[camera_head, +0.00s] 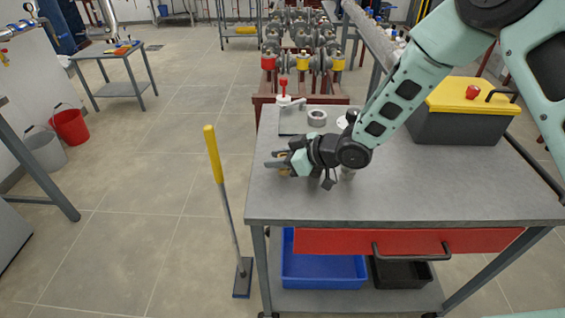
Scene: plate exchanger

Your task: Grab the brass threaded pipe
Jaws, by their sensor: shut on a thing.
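My gripper (277,160) is over the left part of the grey workbench top, its fingers pointing left. It is shut on a small brass-coloured piece (284,171), which I take to be the brass threaded pipe. Only a little of this piece shows between and below the fingers, so its threads and full length are hidden. I cannot tell whether it touches the bench top. My arm reaches in from the upper right and covers part of the bench.

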